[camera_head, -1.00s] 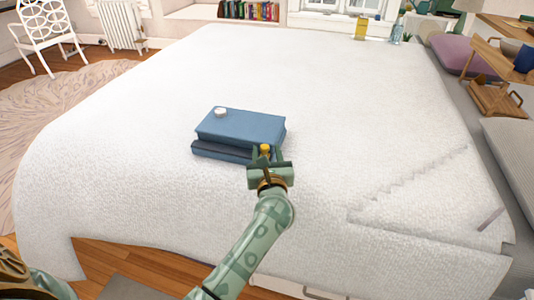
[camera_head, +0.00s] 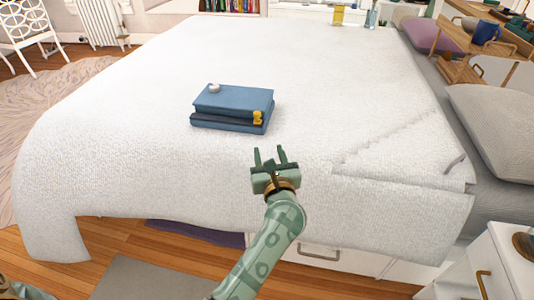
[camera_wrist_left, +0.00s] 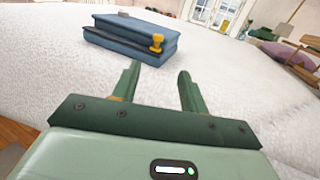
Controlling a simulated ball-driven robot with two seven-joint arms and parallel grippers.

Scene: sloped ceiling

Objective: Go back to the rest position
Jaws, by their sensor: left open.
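My left gripper (camera_head: 270,157) is open and empty above the near part of the white bed (camera_head: 130,110). Its two green fingers also show in the left wrist view (camera_wrist_left: 157,85), with nothing between them. Two stacked blue books (camera_head: 235,98) lie on the bed beyond the fingertips, apart from them. A small yellow object (camera_head: 257,118) is at the right end of the books' near side. A small white round item (camera_head: 214,88) sits on the top book. The right gripper is not in view.
A white drawer unit (camera_head: 500,262) stands at the lower right beside the bed. A grey pillow (camera_head: 492,115) and a wooden shelf unit (camera_head: 470,42) are at the right. Wooden floor (camera_head: 60,280) shows at the near edge. The bed around the gripper is clear.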

